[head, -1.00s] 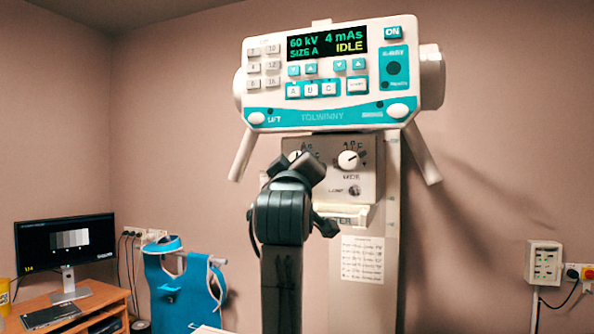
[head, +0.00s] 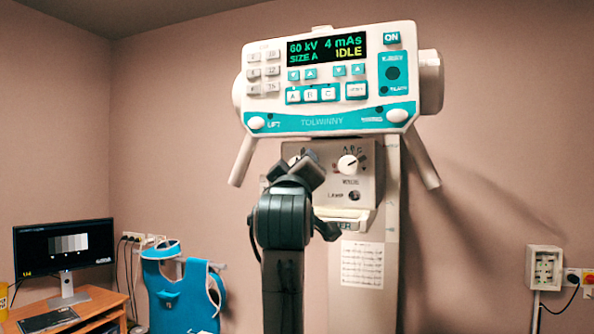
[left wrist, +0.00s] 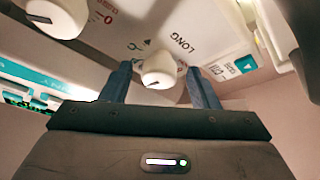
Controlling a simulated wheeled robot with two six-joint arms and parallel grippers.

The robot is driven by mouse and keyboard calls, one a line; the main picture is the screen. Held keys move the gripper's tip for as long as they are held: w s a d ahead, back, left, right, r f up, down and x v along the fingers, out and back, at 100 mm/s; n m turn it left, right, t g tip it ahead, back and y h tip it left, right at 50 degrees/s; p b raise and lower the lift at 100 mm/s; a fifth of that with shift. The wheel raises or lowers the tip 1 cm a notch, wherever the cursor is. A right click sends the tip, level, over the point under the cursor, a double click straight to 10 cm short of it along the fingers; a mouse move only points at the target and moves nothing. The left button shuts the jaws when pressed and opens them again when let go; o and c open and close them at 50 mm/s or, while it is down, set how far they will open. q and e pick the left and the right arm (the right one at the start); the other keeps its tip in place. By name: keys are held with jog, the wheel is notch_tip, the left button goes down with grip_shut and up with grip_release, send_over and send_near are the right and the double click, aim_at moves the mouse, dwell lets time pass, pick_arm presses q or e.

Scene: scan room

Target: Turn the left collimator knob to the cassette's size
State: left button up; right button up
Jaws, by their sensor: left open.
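The collimator box (head: 368,180) is below the console, with two white knobs on its face. The right knob (head: 347,164) is clear in the head view. The left knob, marked LONG, is mostly hidden there behind my left gripper (head: 302,170). In the left wrist view the LONG knob (left wrist: 158,70) has a dark pointer line and sits between the two blue-grey fingers of my left gripper (left wrist: 158,84). The fingers are open, one on each side; I cannot tell whether they touch it. No cassette is identifiable. My right gripper is not in view.
The console (head: 320,121) above the box reads 60 kV, 4 mAs, SIZE A, IDLE. Another white knob (left wrist: 57,17) is close by in the left wrist view. A monitor (head: 66,247) on a desk and a blue apron (head: 180,295) are at the left.

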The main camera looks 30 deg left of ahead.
pick_arm(q)
jog(key=b+v, duration=0.4)
jog(key=v, duration=0.6)
jog(key=shift+s, duration=0.3)
jog(key=shift+d+f, duration=0.2)
jog(key=shift+f, duration=0.1)
